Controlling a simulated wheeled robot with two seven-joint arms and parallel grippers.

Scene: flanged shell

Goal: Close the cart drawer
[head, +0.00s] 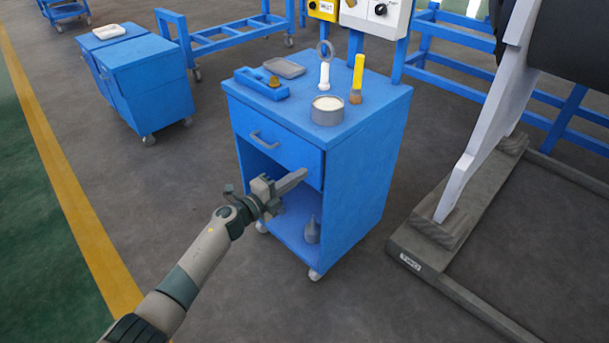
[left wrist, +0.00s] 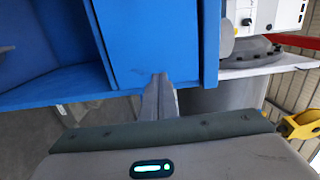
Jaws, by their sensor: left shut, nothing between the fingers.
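The blue cart (head: 355,165) stands in the middle of the head view. Its drawer (head: 290,155) sits under the top, with a grey handle (head: 264,140) on its front. The drawer front looks close to flush with the cart body; a small gap cannot be ruled out. My left gripper (head: 303,174) is shut and empty, its fingertips at the lower right part of the drawer front. In the left wrist view the shut fingers (left wrist: 160,95) point at a blue panel, probably the drawer front (left wrist: 155,40); contact cannot be told. My right gripper is not in view.
On the cart top are a blue tool tray (head: 261,84), a grey dish (head: 284,67), a round tin (head: 327,110) and a yellow-handled brush (head: 357,80). A grey bottle (head: 312,230) stands on the lower shelf.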

